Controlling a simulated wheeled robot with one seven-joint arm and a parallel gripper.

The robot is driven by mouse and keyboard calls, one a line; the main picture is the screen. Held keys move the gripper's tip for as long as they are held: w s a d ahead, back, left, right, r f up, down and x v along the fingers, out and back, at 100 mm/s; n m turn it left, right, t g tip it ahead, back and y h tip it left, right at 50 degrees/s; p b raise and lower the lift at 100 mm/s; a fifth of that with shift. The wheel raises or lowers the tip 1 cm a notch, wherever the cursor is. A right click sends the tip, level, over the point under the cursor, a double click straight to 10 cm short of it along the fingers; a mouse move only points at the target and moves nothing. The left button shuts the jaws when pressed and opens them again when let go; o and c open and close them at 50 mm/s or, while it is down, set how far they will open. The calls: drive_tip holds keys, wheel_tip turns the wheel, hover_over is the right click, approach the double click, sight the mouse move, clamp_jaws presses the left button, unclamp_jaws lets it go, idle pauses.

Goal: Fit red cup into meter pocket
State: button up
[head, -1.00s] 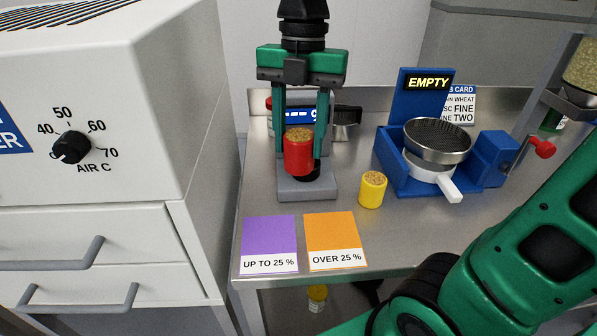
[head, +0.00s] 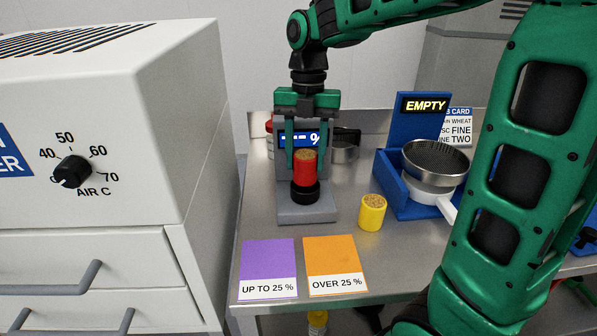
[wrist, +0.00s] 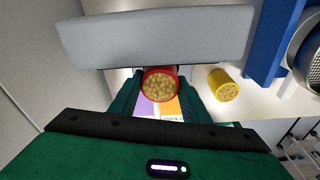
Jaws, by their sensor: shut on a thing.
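The red cup (head: 304,169) is upright and full of grain. My gripper (head: 304,163) is shut on it, with a green finger on each side. The meter (head: 308,212) is a grey stand with a blue display showing dashes and a % sign. Its black round pocket (head: 305,192) is directly below the cup. The cup's lower end meets the pocket's rim in the head view; I cannot tell how far inside it is. In the wrist view the red cup (wrist: 160,86) shows its grain top between the fingers, and the pocket is hidden.
A yellow cup of grain (head: 372,213) stands right of the meter. A blue device (head: 393,183) with a sieve (head: 435,160) and an EMPTY sign is farther right. Purple (head: 268,262) and orange (head: 334,259) cards lie at the front. A white machine (head: 120,110) stands left.

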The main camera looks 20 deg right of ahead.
sight(305, 170)
drive_tip(key=shift+s+f, duration=0.1)
drive_tip(key=shift+f, duration=1.9)
clamp_jaws()
drive_tip(key=o, duration=1)
unclamp_jaws()
drive_tip(key=shift+a, duration=0.1)
drive_tip(key=shift+o, duration=0.5)
drive_tip(key=shift+r, duration=0.1)
